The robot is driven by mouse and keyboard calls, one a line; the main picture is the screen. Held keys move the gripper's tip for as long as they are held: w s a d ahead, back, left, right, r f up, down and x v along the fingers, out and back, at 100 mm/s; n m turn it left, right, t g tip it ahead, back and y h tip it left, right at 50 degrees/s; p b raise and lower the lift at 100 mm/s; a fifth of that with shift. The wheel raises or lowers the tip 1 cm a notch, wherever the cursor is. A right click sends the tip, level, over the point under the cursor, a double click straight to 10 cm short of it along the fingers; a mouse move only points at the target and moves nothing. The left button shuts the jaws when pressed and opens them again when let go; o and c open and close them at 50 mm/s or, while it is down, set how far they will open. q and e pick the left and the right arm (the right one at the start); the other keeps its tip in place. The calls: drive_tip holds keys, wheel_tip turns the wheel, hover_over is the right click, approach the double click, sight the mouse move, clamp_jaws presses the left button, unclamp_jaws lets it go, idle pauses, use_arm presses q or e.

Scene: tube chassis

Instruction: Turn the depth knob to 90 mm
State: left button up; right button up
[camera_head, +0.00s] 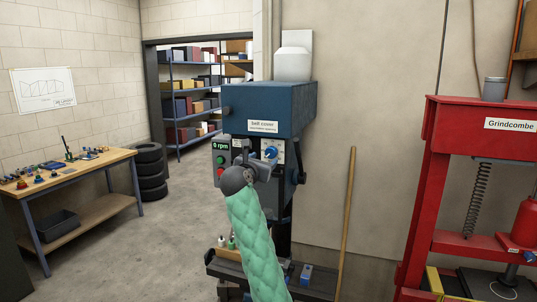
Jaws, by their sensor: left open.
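A drill press with a blue head (268,107) stands in the middle of the head view. Its front has a pale panel (281,150) with a small blue knob (270,152); I cannot read its scale or confirm that it is the depth knob. My left arm, in a green quilted sleeve, rises from the bottom and ends in a dark grey round wrist. My left gripper (255,164) is open just below the blue knob, small and partly hidden by the wrist. I cannot tell whether it touches the knob. My right gripper is not in view.
A display reading 0 rpm (221,145) has green and red buttons below it. A dark lever (300,165) is on the press's right side. A red press (480,130) stands at right, a workbench (85,163) and stacked tyres (150,172) at left. The floor between is clear.

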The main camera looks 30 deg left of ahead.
sight(270, 154)
use_arm(q)
drive_tip(key=p+x, duration=0.2)
drive_tip(key=x, duration=0.2)
drive_tip(key=shift+r, duration=0.1)
drive_tip(key=shift+x, duration=0.8)
drive_tip(key=c, duration=1)
